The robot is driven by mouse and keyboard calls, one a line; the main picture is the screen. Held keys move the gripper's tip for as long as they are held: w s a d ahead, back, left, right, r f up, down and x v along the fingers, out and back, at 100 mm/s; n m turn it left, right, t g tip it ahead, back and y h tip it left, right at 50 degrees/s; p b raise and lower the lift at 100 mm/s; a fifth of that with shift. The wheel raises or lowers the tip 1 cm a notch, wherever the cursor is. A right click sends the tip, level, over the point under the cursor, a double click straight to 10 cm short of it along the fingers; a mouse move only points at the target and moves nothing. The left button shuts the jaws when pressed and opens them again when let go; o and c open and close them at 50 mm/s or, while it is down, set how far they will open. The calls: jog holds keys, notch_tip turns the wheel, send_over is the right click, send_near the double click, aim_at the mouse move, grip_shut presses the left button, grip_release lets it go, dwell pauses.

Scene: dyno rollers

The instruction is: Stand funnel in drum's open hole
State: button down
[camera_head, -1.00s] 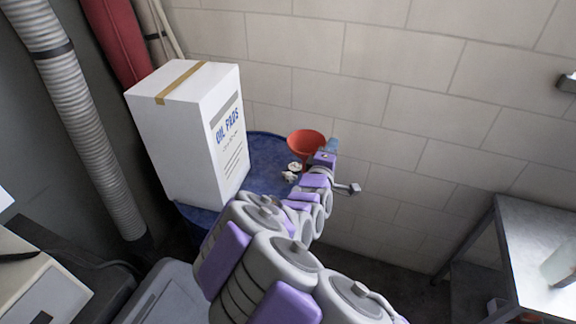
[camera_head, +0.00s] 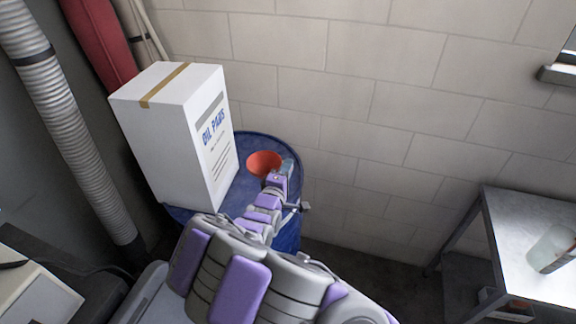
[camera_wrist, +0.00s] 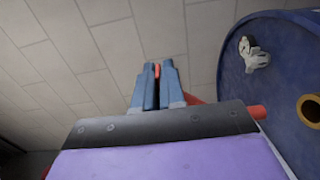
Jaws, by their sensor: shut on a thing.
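An orange-red funnel (camera_head: 264,163) is in my gripper (camera_head: 286,168), wide mouth facing up in the head view, over the far right part of the blue drum's top (camera_head: 252,147). In the wrist view my gripper (camera_wrist: 157,84) is shut with a thin red strip of the funnel between its fingers. The funnel's spout (camera_wrist: 258,112) shows past the gripper's right side, apart from the hole. The drum's open hole (camera_wrist: 302,110) has a brass-coloured rim and lies right of the spout. In the head view the funnel and my arm hide the hole.
A tall white box marked OIL PADS (camera_head: 168,140) stands on the drum's left part. A pale metal fitting (camera_wrist: 254,55) sits on the drum top. A block wall (camera_head: 380,90) is close behind. A metal table (camera_head: 525,240) with a bottle (camera_head: 551,248) stands at right.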

notch_tip(320, 180, down, 10)
jog(key=a+b, duration=0.1)
jog(key=b, duration=0.1)
jog(key=shift+s+r, duration=0.15)
jog(key=shift+s, duration=0.1)
jog(key=c, duration=1.5)
grip_release()
jog(key=shift+w+a, duration=0.15)
jog(key=shift+o, duration=0.8)
jog(key=shift+w+a+f, duration=0.15)
jog(key=shift+w+f, duration=0.05)
jog(key=shift+f, duration=0.05)
jog(key=shift+o, duration=1.4)
jog(key=shift+s+a+r, duration=0.1)
jog(key=shift+a+r, duration=0.05)
jog(key=shift+a, duration=0.05)
jog(key=shift+d+r, duration=0.1)
jog(key=shift+d, duration=0.55)
jog(key=p+v, duration=0.2)
jog(key=v, duration=1.5)
jog(key=shift+s+a, duration=0.1)
jog(key=shift+a, duration=0.2)
